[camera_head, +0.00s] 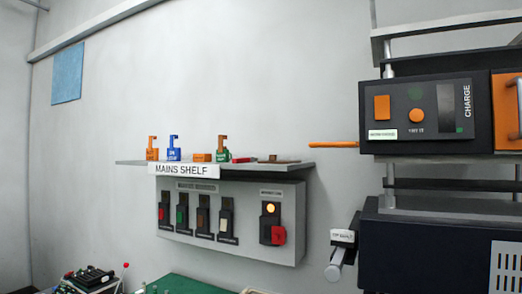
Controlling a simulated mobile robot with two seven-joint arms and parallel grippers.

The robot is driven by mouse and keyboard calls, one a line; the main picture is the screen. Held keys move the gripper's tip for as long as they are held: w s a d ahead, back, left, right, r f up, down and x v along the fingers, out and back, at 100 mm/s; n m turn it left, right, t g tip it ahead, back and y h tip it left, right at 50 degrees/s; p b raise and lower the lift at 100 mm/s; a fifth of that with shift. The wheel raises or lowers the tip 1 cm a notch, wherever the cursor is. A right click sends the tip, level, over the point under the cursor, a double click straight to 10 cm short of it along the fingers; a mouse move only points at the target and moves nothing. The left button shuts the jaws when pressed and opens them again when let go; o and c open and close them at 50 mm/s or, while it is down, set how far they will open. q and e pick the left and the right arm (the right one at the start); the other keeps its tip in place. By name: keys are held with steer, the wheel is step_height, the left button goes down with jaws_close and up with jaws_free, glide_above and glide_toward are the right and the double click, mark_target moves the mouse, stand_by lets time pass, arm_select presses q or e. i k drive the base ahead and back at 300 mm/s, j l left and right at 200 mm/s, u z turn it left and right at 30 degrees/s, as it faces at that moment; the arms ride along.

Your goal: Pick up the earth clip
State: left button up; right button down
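Several small clip-like pieces stand on the grey mains shelf (305,162) on the back wall. An orange upright piece (152,150) is at the left, with a blue upright piece (173,150) beside it. A low orange block (201,157) lies right of these, then a green upright piece (222,151) with a reddish part at its base. Their labels are too small to read, so I cannot tell for sure which is the earth clip; the green one may be it. Neither of my grippers shows in this view.
Under the shelf hangs a grey switch panel (178,232) with several switches and a red one at right. A dark charge unit (430,138) stands on a rack at right, with an orange rod (333,144) sticking out towards the shelf. A green surface (185,285) shows below.

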mark_target(223, 154)
steer(key=i+j+z, duration=0.35)
steer(key=j, duration=0.25)
steer(key=i+j+z, duration=0.2)
steer(key=i+j, duration=0.05)
steer(key=j, duration=0.1)
